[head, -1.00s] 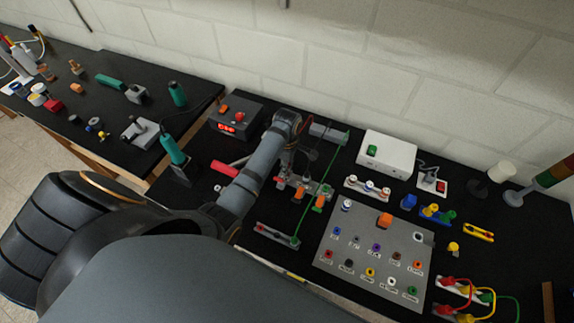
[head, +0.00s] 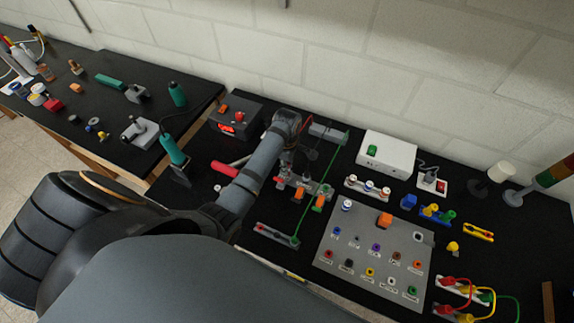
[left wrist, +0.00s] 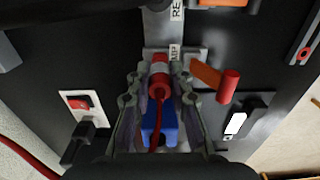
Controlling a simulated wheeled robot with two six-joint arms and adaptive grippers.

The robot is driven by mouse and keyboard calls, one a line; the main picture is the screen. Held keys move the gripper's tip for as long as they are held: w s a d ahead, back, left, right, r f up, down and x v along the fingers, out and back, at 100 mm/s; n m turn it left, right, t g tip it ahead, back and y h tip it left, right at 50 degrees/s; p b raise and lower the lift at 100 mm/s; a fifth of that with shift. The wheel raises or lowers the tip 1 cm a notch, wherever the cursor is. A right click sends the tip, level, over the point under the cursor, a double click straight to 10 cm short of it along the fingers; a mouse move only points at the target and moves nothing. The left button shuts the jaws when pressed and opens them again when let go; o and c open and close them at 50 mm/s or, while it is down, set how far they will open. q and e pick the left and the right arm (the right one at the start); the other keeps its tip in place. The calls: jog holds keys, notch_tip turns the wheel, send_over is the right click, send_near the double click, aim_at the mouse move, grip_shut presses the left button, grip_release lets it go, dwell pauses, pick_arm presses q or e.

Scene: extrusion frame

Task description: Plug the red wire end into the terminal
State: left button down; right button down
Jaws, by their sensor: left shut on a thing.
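My left gripper (left wrist: 158,100) is shut on the red wire end (left wrist: 159,88), a red sleeve with a pale band. Its red wire runs back toward the wrist over a blue block (left wrist: 160,125). The wire end points at a grey labelled piece (left wrist: 153,52), which looks like the terminal. I cannot tell whether they touch. An orange lever (left wrist: 205,74) with a red round end (left wrist: 228,86) lies beside it. In the head view my left gripper (head: 288,163) is mostly hidden by its arm, above the fixture with orange levers (head: 299,194). My right gripper is not in view.
A grey panel (head: 340,258) with coloured sockets stands right of the fixture. A white box (head: 386,153) and a red switch (head: 441,186) are behind it. A power supply (head: 235,113) is at the back left. Red, yellow and green leads lie at the front right.

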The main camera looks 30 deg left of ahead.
pick_arm(q)
jog(key=shift+f, duration=0.45)
jog(key=c, duration=1.1)
grip_release()
notch_tip(320, 180, up, 8)
jog(key=shift+f, duration=0.25)
jog(key=shift+f, duration=0.1)
